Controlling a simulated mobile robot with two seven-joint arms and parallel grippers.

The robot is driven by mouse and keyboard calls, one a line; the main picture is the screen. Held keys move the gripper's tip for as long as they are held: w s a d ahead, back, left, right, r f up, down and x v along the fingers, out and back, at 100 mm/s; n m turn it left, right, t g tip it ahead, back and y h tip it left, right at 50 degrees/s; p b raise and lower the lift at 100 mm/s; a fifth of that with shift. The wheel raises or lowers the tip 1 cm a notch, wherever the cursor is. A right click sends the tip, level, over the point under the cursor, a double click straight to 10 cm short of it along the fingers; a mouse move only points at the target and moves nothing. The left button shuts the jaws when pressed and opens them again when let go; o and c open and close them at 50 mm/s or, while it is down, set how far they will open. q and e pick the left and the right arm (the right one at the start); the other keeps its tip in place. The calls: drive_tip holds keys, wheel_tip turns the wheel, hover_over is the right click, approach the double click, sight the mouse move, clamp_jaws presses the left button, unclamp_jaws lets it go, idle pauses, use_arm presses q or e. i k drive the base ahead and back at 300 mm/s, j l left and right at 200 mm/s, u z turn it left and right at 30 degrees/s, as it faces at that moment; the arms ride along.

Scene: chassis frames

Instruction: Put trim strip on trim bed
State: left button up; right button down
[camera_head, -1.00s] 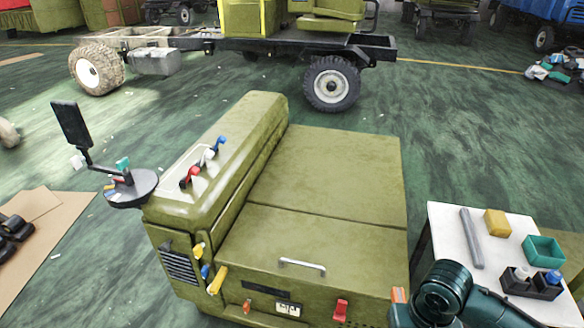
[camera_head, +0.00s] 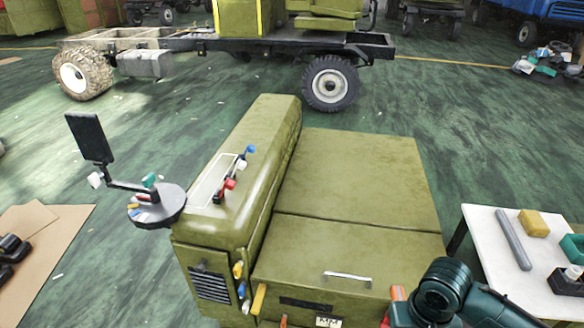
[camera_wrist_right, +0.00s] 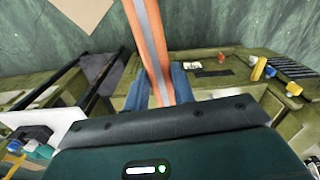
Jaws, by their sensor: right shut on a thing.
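My right gripper (camera_wrist_right: 160,85) is shut on an orange strip with a grey centre stripe, the trim strip (camera_wrist_right: 152,45), which stands out lengthwise between the blue fingers. In the head view a small orange end of it (camera_head: 398,293) shows beside my right arm, at the front right of the olive vehicle body (camera_head: 350,235); the fingers are hidden there. No part is clearly recognisable as the trim bed. A pale panel (camera_head: 212,180) with red, white and blue levers lies on the raised olive hood, away from the strip. My left gripper is not in view.
A white table (camera_head: 490,245) at right holds a grey bar (camera_head: 513,240), a yellow block (camera_head: 533,223), a teal bin (camera_head: 573,247) and a black holder (camera_head: 567,282). A round tray (camera_head: 170,205) with a dark screen stands left of the hood. A metal handle (camera_head: 347,279) sits on the body.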

sight(214, 178)
drive_tip(key=j+z, duration=0.45)
drive_tip(key=j, duration=3.25)
